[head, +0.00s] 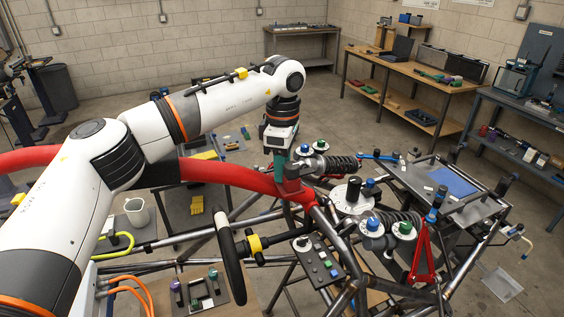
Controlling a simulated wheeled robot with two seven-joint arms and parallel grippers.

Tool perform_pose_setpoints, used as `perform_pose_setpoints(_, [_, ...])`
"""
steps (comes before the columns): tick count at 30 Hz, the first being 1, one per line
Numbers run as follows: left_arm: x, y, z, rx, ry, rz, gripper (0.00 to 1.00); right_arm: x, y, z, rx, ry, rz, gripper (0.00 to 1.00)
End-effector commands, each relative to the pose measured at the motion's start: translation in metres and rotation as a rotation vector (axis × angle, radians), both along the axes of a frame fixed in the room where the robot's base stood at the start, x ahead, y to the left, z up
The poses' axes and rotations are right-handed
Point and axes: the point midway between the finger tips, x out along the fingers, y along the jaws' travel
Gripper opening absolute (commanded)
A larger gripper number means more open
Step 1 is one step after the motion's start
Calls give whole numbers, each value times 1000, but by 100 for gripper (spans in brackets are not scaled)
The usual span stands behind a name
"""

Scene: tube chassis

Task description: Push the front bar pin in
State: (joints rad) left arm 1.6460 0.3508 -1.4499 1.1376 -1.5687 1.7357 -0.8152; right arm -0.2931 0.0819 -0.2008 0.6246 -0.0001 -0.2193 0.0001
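A thick red bar (228,174) crosses the tube chassis (345,247) from the left and ends in a red joint piece near the chassis middle. My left arm comes in from the left and bends down, with its gripper (281,170) just above the right part of the red bar, near that joint. The fingers are small and partly merge with the bar and joint, so I cannot tell whether they are open or touch it. I cannot make out the front bar pin for certain; it may be hidden by the gripper. My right gripper is not in view.
A black steering wheel (229,256) stands in front of the bar. Coil-over shocks (337,166) and white discs with blue and green knobs (372,232) crowd the right side. A small black tray (319,262) sits on the chassis. Workbenches (424,88) line the back.

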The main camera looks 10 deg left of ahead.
Motion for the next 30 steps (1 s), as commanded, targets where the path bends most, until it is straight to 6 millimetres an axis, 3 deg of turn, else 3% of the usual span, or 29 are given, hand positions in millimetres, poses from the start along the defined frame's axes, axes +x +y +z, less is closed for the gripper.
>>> perform_pose_setpoints(20, [0, -1, 5, -2, -2, 0, 46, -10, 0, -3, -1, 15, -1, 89])
perform_pose_setpoints(25, [0, -1, 28, -3, -6, -1, 46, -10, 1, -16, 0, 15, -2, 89])
perform_pose_setpoints(30, [0, -2, 66, -3, -4, 0, 46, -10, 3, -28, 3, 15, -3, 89])
